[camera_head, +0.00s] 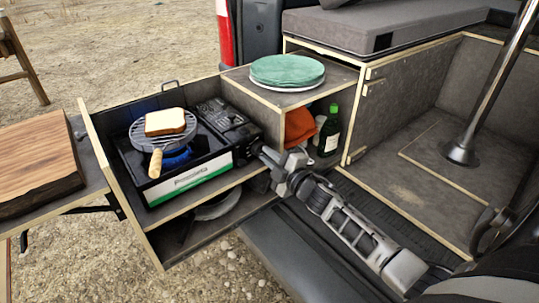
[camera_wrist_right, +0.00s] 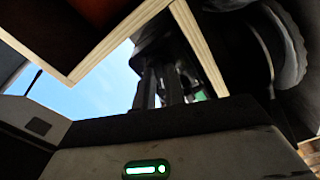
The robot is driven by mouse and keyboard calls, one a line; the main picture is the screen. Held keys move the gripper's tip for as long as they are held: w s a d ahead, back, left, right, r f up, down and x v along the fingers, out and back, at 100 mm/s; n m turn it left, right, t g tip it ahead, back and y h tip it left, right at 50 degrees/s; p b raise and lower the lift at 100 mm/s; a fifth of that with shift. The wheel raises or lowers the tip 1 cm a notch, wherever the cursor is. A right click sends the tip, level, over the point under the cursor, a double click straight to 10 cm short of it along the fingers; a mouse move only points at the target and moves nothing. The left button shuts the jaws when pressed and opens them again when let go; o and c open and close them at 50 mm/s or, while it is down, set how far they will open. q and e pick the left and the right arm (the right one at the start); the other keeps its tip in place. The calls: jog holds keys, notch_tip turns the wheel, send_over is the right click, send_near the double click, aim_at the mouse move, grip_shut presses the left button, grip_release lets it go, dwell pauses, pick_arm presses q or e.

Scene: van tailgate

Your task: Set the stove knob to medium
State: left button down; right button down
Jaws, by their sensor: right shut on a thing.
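The camping stove (camera_head: 190,182) sits in the pulled-out drawer, with its green and white front panel facing me. A blue flame shows under a round wire toaster with a wooden handle, and a slice of bread (camera_head: 166,122) lies on it. My right gripper (camera_head: 262,153) reaches to the stove's right end and is shut on the stove knob. The knob is hidden by the gripper, so its setting cannot be read. In the right wrist view my dark fingers (camera_wrist_right: 165,88) show close together, and the knob cannot be made out. My left gripper is not in view.
Green plates (camera_head: 287,71) are stacked on the cabinet to the right of the stove. A dark green bottle (camera_head: 329,131) and an orange thing (camera_head: 299,127) stand inside it. A pan (camera_head: 217,206) lies on the shelf below. A wooden board (camera_head: 38,165) is at the left.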

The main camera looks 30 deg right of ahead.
dwell(0.5)
jog(key=c, duration=1.5)
grip_release()
jog(key=shift+o, duration=0.2)
jog(key=s+d, duration=0.1)
jog(key=s, duration=1.5)
jog(key=shift+d+b, duration=0.15)
jog(key=shift+b, duration=0.15)
jog(key=s+a+f+m+g, duration=0.2)
jog(key=s+a+f+m, duration=0.1)
jog(key=a, duration=0.4)
jog(key=s+a+f+m+g+y, duration=0.1)
jog(key=s+a+f+m+g, duration=0.2)
jog(key=a, duration=0.4)
jog(key=s+a+f+m+g, duration=0.2)
jog(key=s+a+f+m, duration=0.2)
jog(key=a+m, duration=0.2)
jog(key=shift+a+f+g+y, duration=0.3)
jog(key=shift+a+f, duration=0.05)
jog(key=shift+a, duration=0.65)
